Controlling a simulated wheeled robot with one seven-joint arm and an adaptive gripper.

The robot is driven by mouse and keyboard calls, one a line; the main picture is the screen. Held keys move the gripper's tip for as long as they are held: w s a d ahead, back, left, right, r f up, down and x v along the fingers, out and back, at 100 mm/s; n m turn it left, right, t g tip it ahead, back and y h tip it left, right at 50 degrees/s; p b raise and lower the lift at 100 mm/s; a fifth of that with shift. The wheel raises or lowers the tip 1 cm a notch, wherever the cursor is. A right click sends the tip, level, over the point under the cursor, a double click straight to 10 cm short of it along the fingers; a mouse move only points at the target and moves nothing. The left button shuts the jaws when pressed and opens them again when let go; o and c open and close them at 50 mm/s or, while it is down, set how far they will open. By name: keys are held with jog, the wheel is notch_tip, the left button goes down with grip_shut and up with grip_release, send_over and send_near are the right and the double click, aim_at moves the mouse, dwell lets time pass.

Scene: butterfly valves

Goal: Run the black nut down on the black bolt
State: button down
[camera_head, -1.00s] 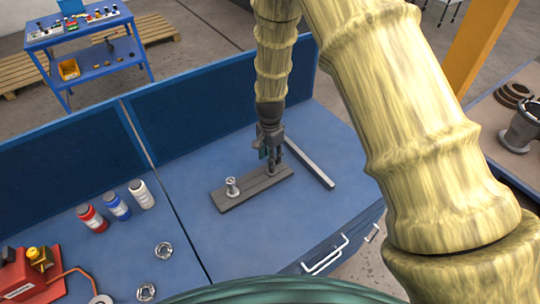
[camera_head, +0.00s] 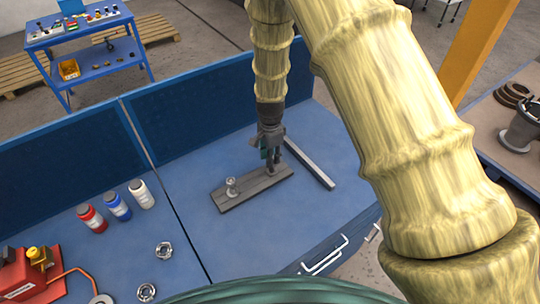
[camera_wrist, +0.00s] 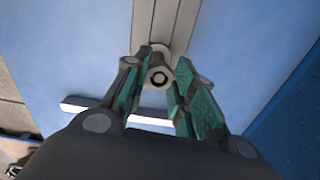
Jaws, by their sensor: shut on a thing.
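A grey base plate (camera_head: 250,190) lies on the blue bench with a silver bolt and nut (camera_head: 232,187) standing near its left end. My gripper (camera_head: 271,161) points down over the plate's right end. In the wrist view my gripper (camera_wrist: 165,73) has its green-padded fingers on both sides of the dark nut (camera_wrist: 160,76), shut on it. The round end of the black bolt (camera_wrist: 159,80) shows in the nut's middle. The plate (camera_wrist: 172,22) runs away beyond it. How far down the bolt the nut sits cannot be told.
A grey bar (camera_head: 309,163) lies right of the plate. Two loose nuts (camera_head: 163,250) (camera_head: 146,292), red, blue and white bottles (camera_head: 117,206) and a red device (camera_head: 30,275) are on the left. Blue panels (camera_head: 215,97) stand at the back. The bench between plate and bottles is clear.

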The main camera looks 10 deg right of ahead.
jog(key=m, duration=0.6)
jog(key=shift+d, duration=0.1)
jog(key=m, duration=0.4)
jog(key=shift+d+m, duration=0.1)
jog(key=shift+m, duration=0.3)
jog(key=m, duration=0.4)
jog(key=shift+d+m, duration=0.1)
jog(key=shift+m, duration=0.2)
jog(key=m, duration=0.5)
jog(key=shift+d+m, duration=0.15)
jog(key=shift+m, duration=0.15)
jog(key=shift+w, duration=0.1)
jog(key=c, duration=1.4)
grip_release()
